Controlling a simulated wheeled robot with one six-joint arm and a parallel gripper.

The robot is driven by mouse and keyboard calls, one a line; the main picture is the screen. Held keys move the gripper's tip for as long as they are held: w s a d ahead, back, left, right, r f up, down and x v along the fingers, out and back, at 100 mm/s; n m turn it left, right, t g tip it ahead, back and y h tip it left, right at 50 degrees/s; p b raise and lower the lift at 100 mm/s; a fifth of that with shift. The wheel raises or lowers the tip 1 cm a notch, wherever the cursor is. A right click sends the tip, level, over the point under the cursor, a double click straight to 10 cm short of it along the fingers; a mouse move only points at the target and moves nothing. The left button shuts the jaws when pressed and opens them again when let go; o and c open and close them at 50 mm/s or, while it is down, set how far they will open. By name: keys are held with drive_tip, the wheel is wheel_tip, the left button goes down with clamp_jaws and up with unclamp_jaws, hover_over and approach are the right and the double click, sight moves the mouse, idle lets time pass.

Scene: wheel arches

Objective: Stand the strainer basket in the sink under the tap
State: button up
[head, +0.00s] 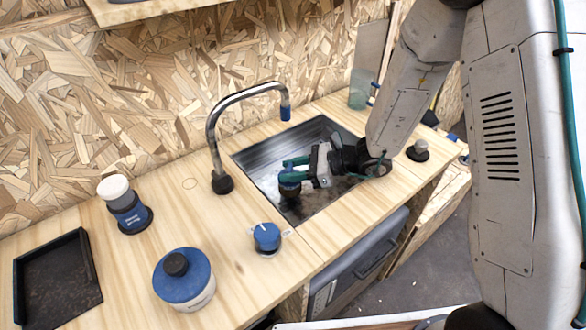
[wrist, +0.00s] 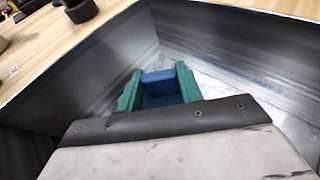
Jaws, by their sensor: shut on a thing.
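The sink (head: 322,131) is a dark metal basin set in the wooden counter. The tap (head: 214,130) stands at its left edge, its spout with a blue tip arching over the basin. My gripper (head: 290,171) reaches down into the sink from the right, its teal fingers shut on a small dark and blue thing, which I take for the strainer basket (head: 290,189). It is inside the basin, below the spout in the picture. In the wrist view its blue part (wrist: 163,88) shows between the green fingers. Its lower part is hidden, so I cannot tell whether it touches the sink floor.
A blue knob (head: 267,237) stands on the counter near the sink's front left corner. A blue-lidded jar (head: 184,283), a blue and white container (head: 123,207) and a black tray (head: 56,282) are farther left. A glass (head: 359,92) stands behind the sink. Sink walls surround my fingers.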

drive_tip(key=o, duration=1)
drive_tip(key=shift+s+f, duration=0.3)
drive_tip(key=shift+f, duration=0.05)
drive_tip(key=shift+w+r, duration=0.1)
drive_tip(key=shift+r, duration=0.25)
drive_tip(key=r+v, duration=0.1)
drive_tip(key=v, duration=0.7)
drive_tip(key=s+d+r+n+g+h, duration=0.2)
drive_tip(key=s+r+n+g+h, duration=0.3)
drive_tip(key=s+r+n, duration=0.8)
drive_tip(key=s+d+r+n+t+h, duration=0.2)
drive_tip(key=s+d+r+n+h, duration=0.1)
drive_tip(key=s+d, duration=0.3)
drive_tip(key=s+d+r+n+t+h, duration=0.1)
drive_tip(key=s+d+r+n+h, duration=0.2)
drive_tip(key=d, duration=0.5)
drive_tip(key=s+n+h, duration=0.1)
drive_tip(key=s+h, duration=0.1)
drive_tip(key=s, duration=0.1)
drive_tip(key=shift+s+r+t+h, duration=0.25)
drive_tip(key=shift+s+t+h, duration=0.05)
drive_tip(key=shift+t+h, duration=0.1)
